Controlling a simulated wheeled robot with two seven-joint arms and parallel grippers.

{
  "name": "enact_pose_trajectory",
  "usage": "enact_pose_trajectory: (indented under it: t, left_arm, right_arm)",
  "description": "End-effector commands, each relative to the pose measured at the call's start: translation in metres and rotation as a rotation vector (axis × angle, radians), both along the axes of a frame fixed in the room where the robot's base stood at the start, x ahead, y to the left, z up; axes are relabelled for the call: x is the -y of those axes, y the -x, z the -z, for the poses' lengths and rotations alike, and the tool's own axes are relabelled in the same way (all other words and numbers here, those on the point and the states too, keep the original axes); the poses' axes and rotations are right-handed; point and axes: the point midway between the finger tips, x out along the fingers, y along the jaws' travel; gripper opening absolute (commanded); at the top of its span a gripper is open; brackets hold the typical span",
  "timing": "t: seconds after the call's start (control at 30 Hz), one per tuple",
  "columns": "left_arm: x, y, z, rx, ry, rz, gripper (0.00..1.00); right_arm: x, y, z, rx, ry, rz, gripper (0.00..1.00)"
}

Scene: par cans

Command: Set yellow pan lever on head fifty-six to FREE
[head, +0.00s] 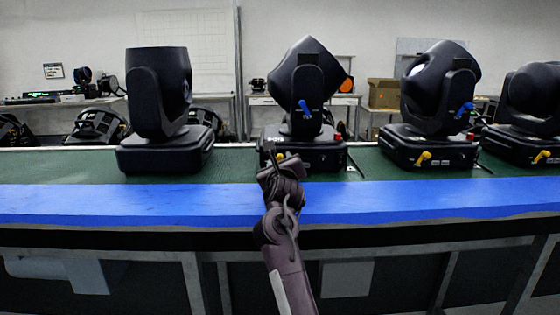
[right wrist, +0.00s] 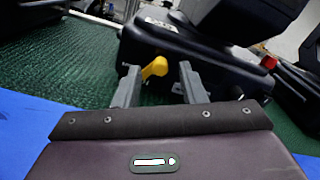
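Several black moving-head lights stand on the bench. The one in front of my right arm (head: 310,95) has a blue lever (head: 304,107) on its yoke and a yellow pan lever (head: 280,157) low on its base front. No head number is readable. My right gripper (head: 273,163) is at the front of this base and partly covers it. In the right wrist view the fingers (right wrist: 158,80) are apart, and the yellow lever (right wrist: 154,68) shows in the gap between them, near the left finger. I cannot tell whether a finger touches it. My left gripper is not in view.
Another head (head: 160,100) stands left, and one to the right (head: 440,90) has its own yellow lever (head: 423,158). The green bench mat (head: 230,172) has a blue front edge (head: 120,203). A red part (right wrist: 268,62) sits on the base's right. Cables lie between the heads.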

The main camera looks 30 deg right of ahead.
Motion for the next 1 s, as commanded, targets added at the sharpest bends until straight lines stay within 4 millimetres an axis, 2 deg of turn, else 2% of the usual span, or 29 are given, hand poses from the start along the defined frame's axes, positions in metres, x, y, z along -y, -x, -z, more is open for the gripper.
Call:
enact_pose_trajectory:
  t: [0.37, 0.63, 1.0]
  left_arm:
    - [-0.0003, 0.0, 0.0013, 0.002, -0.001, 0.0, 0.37]
    - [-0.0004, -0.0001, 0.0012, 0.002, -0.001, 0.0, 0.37]
    - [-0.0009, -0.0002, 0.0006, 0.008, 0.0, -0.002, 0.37]
  right_arm:
    - [0.0036, -0.0054, 0.0001, 0.001, -0.001, 0.0, 0.36]
    - [0.0034, -0.0053, 0.0002, 0.001, -0.001, 0.0, 0.01]
    - [0.002, -0.0062, -0.001, -0.02, 0.031, -0.001, 0.0]
